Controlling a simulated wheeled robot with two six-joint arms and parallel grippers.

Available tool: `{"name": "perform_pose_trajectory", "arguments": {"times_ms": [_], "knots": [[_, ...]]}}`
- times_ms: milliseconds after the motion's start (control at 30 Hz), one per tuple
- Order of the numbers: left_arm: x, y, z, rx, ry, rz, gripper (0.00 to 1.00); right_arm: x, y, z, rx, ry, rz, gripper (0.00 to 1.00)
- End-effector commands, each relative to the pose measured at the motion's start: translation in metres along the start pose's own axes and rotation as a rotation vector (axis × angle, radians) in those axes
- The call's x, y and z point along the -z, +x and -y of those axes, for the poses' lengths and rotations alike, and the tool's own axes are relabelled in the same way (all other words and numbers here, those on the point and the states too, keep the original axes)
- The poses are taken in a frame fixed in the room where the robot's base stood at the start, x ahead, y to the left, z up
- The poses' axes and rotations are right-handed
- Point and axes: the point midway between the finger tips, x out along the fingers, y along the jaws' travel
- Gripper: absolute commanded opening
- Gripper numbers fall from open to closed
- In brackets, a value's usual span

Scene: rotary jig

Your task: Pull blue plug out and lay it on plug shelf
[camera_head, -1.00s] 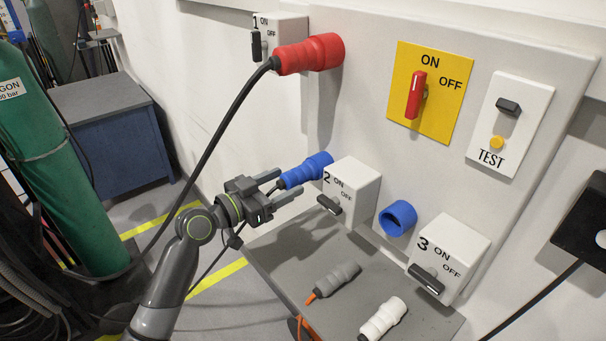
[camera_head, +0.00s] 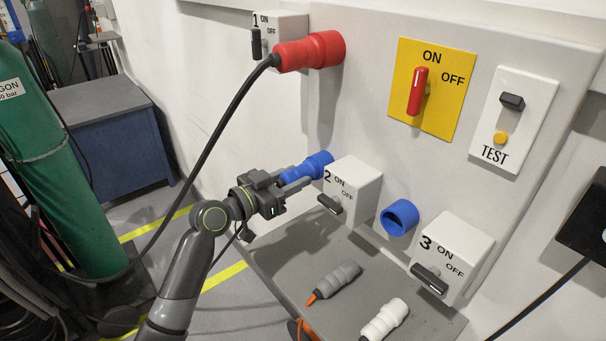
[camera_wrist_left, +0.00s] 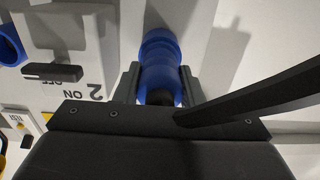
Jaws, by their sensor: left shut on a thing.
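The blue plug (camera_head: 308,167) sits at the panel, left of switch box 2 (camera_head: 353,188), with its front end toward the wall. My left gripper (camera_head: 298,177) is shut on the rear part of the blue plug. In the left wrist view the blue plug (camera_wrist_left: 160,65) lies between the two fingers, with its dark cable end near the palm. The grey plug shelf (camera_head: 290,255) lies below the panel. A grey plug (camera_head: 335,279) and a white plug (camera_head: 386,320) lie on it. My right gripper is not in view.
A red plug (camera_head: 308,51) with a thick black cable (camera_head: 205,150) is at the upper left of the panel. An empty blue socket (camera_head: 399,217) lies between box 2 and box 3 (camera_head: 452,258). The shelf's back left part is free. A green cylinder (camera_head: 60,165) stands left.

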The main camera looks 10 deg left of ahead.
Motion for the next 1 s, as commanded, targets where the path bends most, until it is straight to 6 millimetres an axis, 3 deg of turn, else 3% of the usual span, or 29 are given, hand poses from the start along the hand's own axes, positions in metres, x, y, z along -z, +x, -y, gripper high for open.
{"name": "perform_pose_trajectory", "arguments": {"times_ms": [100, 533, 1000], "knots": [[0.000, 0.000, 0.000, 0.000, 0.000, 0.000, 0.04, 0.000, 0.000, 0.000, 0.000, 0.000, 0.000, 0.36], [0.000, -0.002, 0.000, 0.001, 0.001, 0.000, 0.04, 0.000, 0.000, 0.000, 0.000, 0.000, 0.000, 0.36], [-0.001, -0.021, 0.001, 0.001, 0.002, 0.002, 0.04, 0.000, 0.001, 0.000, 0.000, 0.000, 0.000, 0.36]]}}
